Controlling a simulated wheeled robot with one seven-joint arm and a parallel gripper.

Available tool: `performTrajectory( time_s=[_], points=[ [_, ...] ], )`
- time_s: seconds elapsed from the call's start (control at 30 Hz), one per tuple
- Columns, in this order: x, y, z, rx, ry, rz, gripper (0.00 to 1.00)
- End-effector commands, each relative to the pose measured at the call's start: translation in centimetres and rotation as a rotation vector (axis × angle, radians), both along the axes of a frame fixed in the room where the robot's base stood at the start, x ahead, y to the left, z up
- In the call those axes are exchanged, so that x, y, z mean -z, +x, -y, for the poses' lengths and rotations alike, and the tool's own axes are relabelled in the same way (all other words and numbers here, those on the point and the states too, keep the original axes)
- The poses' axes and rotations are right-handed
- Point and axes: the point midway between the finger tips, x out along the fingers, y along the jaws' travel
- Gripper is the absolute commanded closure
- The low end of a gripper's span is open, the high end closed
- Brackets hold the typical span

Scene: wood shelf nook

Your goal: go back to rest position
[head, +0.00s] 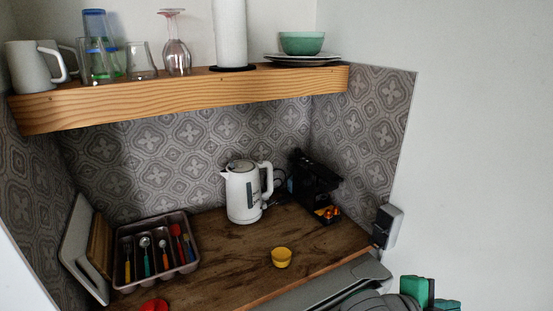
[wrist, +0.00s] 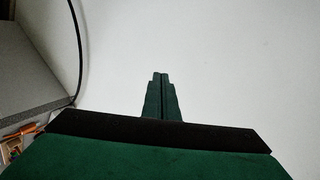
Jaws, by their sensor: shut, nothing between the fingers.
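My gripper (wrist: 161,78) is shut and empty in the wrist view. Its green fingers lie together and point at a plain white wall (wrist: 230,60), touching nothing that I can see. In the head view, green and grey parts of my arm show at the bottom right corner, in front of the white wall and right of the counter. The fingertips cannot be made out there.
The wooden counter (head: 220,280) holds a cutlery tray (head: 122,277), white kettle (head: 243,190), black coffee machine (head: 314,184) and yellow cup (head: 281,257). A shelf (head: 180,98) with glassware hangs above. A wall box (head: 389,222) sits near my arm. The right side is clear.

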Motion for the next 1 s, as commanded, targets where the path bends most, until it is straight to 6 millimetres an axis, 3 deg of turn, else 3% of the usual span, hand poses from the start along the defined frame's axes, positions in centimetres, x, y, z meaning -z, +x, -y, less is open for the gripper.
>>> performTrajectory(
  time_s=[0.23,0.5,0.77,1.0],
  points=[
    [-4.9,0.6,1.1,-0.115,-0.334,-0.133,1.00],
    [-7.3,2.9,-1.5,-0.281,-0.645,-0.281,1.00],
    [-6.0,4.9,-6.0,-0.472,-0.889,-0.416,1.00],
    [-1.9,5.5,-11.2,-0.672,-1.058,-0.518,1.00]
  ],
)
